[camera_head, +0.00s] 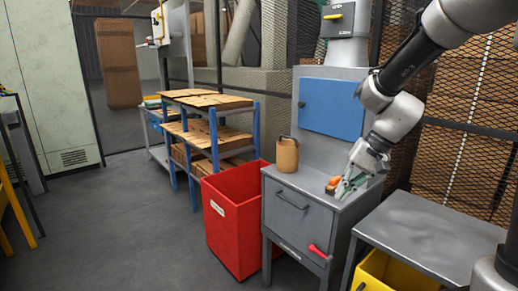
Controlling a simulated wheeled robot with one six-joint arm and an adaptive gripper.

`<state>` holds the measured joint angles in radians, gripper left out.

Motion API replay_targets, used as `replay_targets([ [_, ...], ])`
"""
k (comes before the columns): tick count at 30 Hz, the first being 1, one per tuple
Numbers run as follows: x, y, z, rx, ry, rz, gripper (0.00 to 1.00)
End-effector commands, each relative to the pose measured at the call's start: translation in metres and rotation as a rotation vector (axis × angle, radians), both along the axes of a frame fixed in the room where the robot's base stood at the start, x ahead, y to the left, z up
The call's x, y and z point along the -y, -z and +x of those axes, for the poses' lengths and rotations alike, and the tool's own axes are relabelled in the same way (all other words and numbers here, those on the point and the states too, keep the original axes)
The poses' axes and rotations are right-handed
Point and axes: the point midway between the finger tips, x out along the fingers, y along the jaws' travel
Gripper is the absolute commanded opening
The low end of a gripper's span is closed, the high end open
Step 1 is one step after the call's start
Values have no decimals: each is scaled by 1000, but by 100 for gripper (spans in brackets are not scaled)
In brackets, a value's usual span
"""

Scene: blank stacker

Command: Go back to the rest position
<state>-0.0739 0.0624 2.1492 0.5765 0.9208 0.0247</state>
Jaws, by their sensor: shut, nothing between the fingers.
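My gripper (344,189) is at the end of my arm on the right. It points down at the top of a grey cabinet (292,226) with a blue panel (332,107). The gripper is shut and holds nothing. A small orange thing (334,181) lies on the cabinet top beside the fingertips, on their left. Whether the fingertips touch the cabinet top or the orange thing, I cannot tell. My arm reaches in from the upper right and hides part of the cabinet's right side.
A tan jug (287,154) stands on the cabinet top at the left. A red bin (228,228) stands left of the cabinet. A grey table (425,228) with a yellow bin (392,272) below is at the right. Wooden-topped shelves (212,101) stand behind. The floor at the left is clear.

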Motion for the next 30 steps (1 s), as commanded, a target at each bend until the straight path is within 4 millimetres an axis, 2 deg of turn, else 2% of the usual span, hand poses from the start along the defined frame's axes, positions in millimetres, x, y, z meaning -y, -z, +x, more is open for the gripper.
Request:
replay_targets([
  [1, 23, -10, -29, 25, -61, -73, 0],
  [6, 93, -33, -108, 96, -226, -317, 0],
  [9, 123, -45, -143, 152, -270, -427, 0],
  [12, 138, -55, -167, 220, -271, -488, 0],
  [15, 140, -66, -180, 291, -245, -499, 0],
  [20, 142, -83, -185, 370, -213, -509, 0],
  [30, 142, -85, -186, 379, -205, -509, 0],
])
